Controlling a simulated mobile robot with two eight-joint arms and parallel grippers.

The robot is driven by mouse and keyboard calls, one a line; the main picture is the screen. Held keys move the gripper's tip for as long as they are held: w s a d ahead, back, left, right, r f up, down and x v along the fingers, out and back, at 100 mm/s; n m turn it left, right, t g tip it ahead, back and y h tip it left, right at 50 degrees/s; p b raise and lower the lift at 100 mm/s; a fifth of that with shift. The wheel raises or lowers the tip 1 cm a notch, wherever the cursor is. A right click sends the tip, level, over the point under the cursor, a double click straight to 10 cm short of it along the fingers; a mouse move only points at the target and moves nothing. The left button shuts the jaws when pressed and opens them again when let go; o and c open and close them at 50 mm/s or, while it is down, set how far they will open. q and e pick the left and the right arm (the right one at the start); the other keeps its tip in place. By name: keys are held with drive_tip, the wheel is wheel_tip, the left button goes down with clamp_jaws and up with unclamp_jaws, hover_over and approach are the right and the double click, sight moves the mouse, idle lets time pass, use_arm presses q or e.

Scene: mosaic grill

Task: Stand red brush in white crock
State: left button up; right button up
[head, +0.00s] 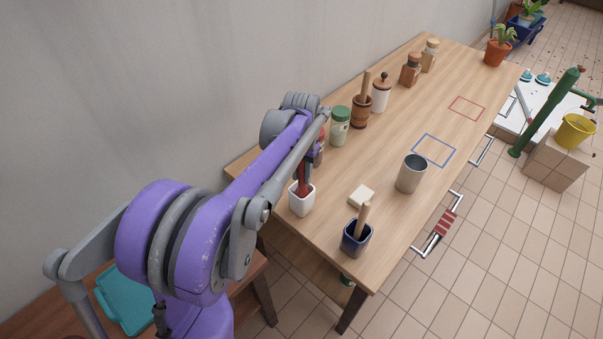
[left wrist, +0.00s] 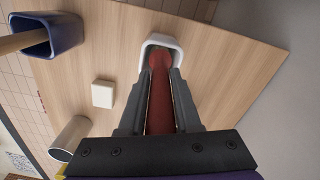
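The white crock (head: 302,204) stands upright near the left edge of the wooden table; its rim shows in the left wrist view (left wrist: 176,42). The red brush (head: 304,174) points down with its lower end inside the crock's opening; it also shows in the left wrist view (left wrist: 160,105). My left gripper (left wrist: 161,78) is above the crock, with its fingers closed against both sides of the brush. In the head view my arm hides most of that gripper and the brush's upper part. Whether the brush touches the crock's floor is hidden. My right gripper is not in view.
A dark blue crock (head: 356,242) with a wooden handle, a pale block (head: 361,195) and a metal cup (head: 411,174) stand nearby. A green-lidded jar (head: 340,126) and a wooden mortar (head: 361,110) stand along the wall side. The table's blue-outlined square (head: 447,142) is clear.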

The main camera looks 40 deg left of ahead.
use_arm(q)
drive_tip(key=o, duration=0.4)
wheel_tip(320, 180, up, 11)
drive_tip(key=shift+s+f+p, duration=0.1)
drive_tip(key=shift+p, duration=0.25)
idle(0.9)
drive_tip(key=s+d+f+m+t, duration=0.1)
drive_tip(key=s+d+f+t, duration=0.1)
drive_tip(key=s+d+f, duration=0.3)
drive_tip(key=s+d+f+m+t, duration=0.1)
drive_tip(key=s+d+f+t, duration=0.2)
drive_tip(key=s+d, duration=0.8)
wheel_tip(320, 180, down, 3)
drive_tip(key=shift+s+d+r+m+p, duration=0.1)
drive_tip(key=shift+s+d+m+p, duration=0.25)
drive_tip(key=shift+d, duration=0.2)
